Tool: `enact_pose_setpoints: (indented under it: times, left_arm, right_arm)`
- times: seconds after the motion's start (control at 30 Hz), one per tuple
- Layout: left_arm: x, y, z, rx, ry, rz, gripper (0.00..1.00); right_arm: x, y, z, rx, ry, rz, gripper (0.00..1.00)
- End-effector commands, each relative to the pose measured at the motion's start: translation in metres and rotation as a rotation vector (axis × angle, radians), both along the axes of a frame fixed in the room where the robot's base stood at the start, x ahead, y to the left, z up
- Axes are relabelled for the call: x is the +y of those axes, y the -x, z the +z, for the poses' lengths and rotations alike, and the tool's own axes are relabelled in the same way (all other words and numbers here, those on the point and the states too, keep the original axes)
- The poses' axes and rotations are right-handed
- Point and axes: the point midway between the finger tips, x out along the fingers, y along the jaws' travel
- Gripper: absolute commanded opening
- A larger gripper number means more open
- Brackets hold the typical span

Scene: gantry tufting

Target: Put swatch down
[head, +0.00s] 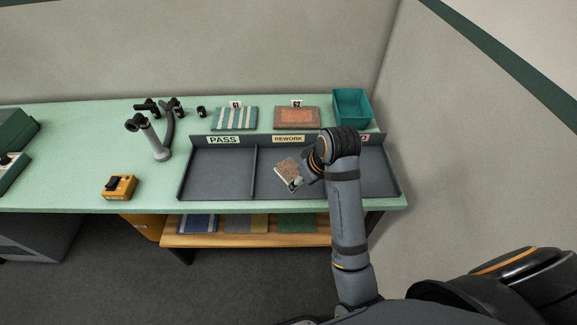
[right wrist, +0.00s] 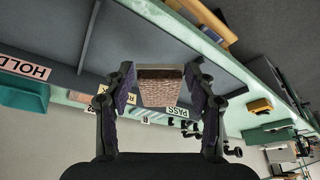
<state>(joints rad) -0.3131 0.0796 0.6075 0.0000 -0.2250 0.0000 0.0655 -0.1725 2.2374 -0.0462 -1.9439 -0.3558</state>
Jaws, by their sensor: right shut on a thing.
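The swatch (head: 287,171) is a small square with a speckled brown-pink face and a pale edge, tilted in the head view. My right gripper (head: 298,182) is shut on it, over the middle compartment of the grey tray (head: 222,174). In the right wrist view the swatch (right wrist: 159,90) sits between the two fingers of my right gripper (right wrist: 160,88), its dark edge toward the tray. I cannot tell whether it touches the tray floor. The tray's signs read PASS (head: 223,140), REWORK (head: 289,139) and HOLD (right wrist: 24,66). My left gripper is not in view.
A teal bin (head: 351,107) stands at the back right. A grey stand (head: 160,150) and a yellow box (head: 119,187) are left of the tray. The PASS compartment is empty.

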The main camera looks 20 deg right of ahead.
Motion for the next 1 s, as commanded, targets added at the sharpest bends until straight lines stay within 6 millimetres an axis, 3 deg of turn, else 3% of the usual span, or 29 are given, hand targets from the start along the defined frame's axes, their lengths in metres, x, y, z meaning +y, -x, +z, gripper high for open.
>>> enact_pose_setpoints:
  times: [0.1,0.27,0.4,0.47,0.63,0.7,0.83,1.0]
  left_arm:
    - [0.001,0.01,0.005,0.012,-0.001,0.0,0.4]
    - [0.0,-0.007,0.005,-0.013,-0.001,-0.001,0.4]
    - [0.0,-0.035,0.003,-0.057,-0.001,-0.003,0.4]
    - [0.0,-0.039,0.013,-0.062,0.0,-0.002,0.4]
    - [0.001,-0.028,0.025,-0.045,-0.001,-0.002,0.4]
    - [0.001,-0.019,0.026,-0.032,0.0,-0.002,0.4]
    - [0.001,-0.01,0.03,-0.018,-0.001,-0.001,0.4]
    - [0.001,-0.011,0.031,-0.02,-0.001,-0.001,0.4]
  right_arm:
    - [0.006,0.029,0.011,-0.005,0.001,0.134,0.34]
    - [0.007,0.035,0.012,-0.008,0.003,0.181,0.34]
    - [-0.001,0.013,0.001,-0.008,0.011,0.179,0.34]
    - [-0.005,-0.003,-0.001,-0.005,0.01,0.179,0.34]
    - [-0.018,-0.051,-0.022,-0.004,0.005,0.175,0.34]
    - [-0.021,-0.064,-0.04,-0.001,0.002,0.175,0.34]
    - [-0.026,-0.084,-0.064,-0.006,0.002,0.173,0.34]
    - [-0.029,-0.095,-0.079,-0.008,0.002,0.175,0.34]
